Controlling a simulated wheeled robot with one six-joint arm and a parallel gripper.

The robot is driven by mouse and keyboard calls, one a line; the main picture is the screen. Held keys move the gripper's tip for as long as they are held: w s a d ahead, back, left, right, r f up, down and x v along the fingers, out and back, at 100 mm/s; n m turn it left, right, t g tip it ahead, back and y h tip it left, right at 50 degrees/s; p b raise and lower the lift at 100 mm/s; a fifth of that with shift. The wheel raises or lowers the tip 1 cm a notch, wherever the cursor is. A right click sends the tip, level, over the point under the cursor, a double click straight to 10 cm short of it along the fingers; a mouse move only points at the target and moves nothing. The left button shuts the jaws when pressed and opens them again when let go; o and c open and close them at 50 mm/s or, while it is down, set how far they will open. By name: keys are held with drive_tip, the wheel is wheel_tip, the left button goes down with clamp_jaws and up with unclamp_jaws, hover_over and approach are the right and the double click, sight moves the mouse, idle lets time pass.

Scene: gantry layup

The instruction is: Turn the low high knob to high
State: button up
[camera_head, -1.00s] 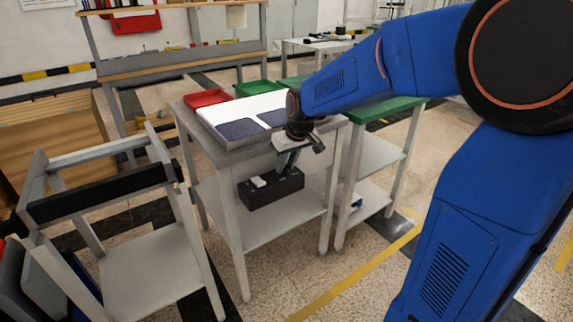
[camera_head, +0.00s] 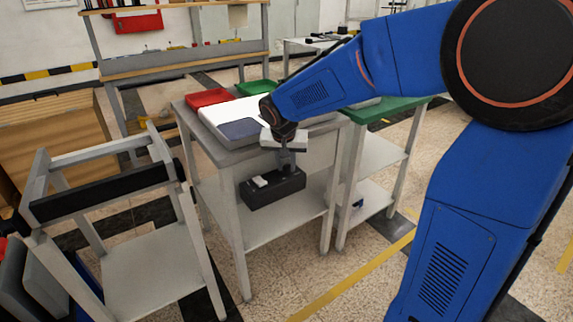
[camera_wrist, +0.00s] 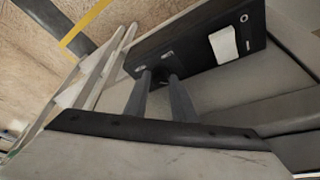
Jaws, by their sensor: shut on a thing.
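The black control box (camera_head: 262,196) sits on the lower shelf of the grey table, with a white block-like part (camera_head: 260,181) on its top left. In the wrist view the box (camera_wrist: 200,52) lies at the upper right, with the white part (camera_wrist: 223,45) and small pale markings on its face. My gripper (camera_head: 287,171) points down at the right part of the box. In the wrist view its two fingers (camera_wrist: 159,76) reach the box face close together, shut on the knob. The knob is hidden by the fingertips, so its setting cannot be read.
The table top (camera_head: 190,118) is close above the box, beside my wrist. It holds a red tray (camera_head: 208,97) and a white tray with dark sheets. A green-topped table (camera_head: 385,110) stands right. A grey frame stand (camera_head: 150,265) is at left.

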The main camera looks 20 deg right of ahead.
drive_tip(key=shift+m, duration=0.3)
drive_tip(key=shift+f, duration=0.1)
drive_tip(key=o, duration=0.7)
drive_tip(key=shift+o, duration=0.2)
drive_tip(key=v, duration=1.7)
drive_tip(key=shift+r, duration=0.25)
drive_tip(key=shift+a, duration=0.1)
